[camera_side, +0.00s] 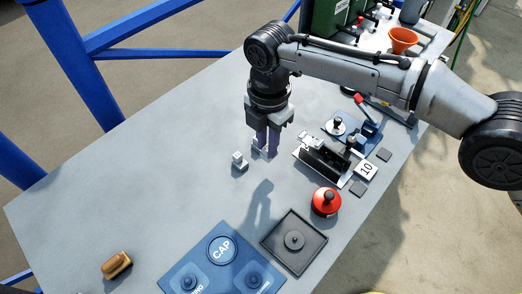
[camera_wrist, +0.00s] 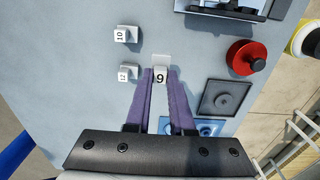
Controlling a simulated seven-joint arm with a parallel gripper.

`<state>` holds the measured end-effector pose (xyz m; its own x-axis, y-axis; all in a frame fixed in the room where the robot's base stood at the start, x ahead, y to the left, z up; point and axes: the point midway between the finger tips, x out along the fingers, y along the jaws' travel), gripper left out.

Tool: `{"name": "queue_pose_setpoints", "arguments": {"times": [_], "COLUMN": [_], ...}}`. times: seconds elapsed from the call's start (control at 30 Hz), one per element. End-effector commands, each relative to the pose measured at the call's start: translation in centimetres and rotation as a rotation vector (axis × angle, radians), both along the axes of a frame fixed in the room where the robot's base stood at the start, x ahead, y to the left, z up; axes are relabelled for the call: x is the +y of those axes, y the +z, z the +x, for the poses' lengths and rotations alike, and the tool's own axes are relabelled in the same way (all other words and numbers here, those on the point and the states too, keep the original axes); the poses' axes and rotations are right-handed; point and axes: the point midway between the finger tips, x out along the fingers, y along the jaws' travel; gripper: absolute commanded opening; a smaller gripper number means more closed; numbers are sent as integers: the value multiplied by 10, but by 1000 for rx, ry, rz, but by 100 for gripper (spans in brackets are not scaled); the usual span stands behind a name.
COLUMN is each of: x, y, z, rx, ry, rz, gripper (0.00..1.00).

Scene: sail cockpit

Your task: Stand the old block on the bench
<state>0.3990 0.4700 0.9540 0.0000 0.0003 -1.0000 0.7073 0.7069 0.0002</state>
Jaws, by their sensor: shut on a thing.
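My gripper (camera_side: 265,152) points down over the middle of the bench (camera_side: 190,125). Its purple fingers are shut on a small light block marked 9, which shows between the fingertips in the wrist view (camera_wrist: 160,75). The fingers hide its sides. In the side view a gap between fingertips and their shadow suggests the block is held above the bench, but its underside is unclear. Two similar blocks, marked 10 (camera_wrist: 127,35) and 12 (camera_wrist: 128,73), stand on the bench left of the held block in the wrist view; they appear close together in the side view (camera_side: 239,161).
A vise-like fixture (camera_side: 322,158) with a card marked 10 (camera_side: 366,169) stands right of my gripper. A red knobbed disc (camera_side: 326,202), a dark square tray (camera_side: 270,240) and a blue CAP mat (camera_side: 206,265) lie nearer the front. The bench's left side is mostly clear.

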Motion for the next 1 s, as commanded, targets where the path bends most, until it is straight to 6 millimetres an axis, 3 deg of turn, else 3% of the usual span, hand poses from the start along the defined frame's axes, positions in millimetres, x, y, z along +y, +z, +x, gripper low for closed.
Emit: {"name": "queue_pose_setpoints", "arguments": {"times": [0.37, 0.6, 0.97, 1.0], "x": [12, 12, 12, 12], "y": [-19, -48, -52, -52], "z": [10, 10, 10, 10], "rx": [0, 1, 1, 1], "ry": [0, 0, 0, 0], "rz": [0, -1, -1, -1], "gripper": [0, 0, 0, 23]}}
